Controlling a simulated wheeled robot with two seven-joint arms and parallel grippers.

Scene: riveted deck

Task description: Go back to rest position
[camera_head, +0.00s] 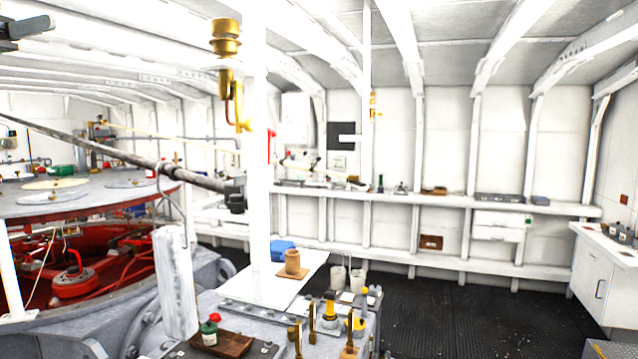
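A dark grey part, seemingly the end of my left gripper (28,30), shows at the top left corner, cut off by the picture edge. It is high up, apart from every surface, and nothing is seen held in it. Whether its fingers are open or shut is unclear. My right gripper is out of view.
A white pillar (258,130) with a brass fitting (226,45) stands ahead. A wooden cup (292,261) and a blue object (283,250) are on a white table (262,287). A green bottle (210,331) is on a brown tray (232,345). Dark floor (455,300) is open at right.

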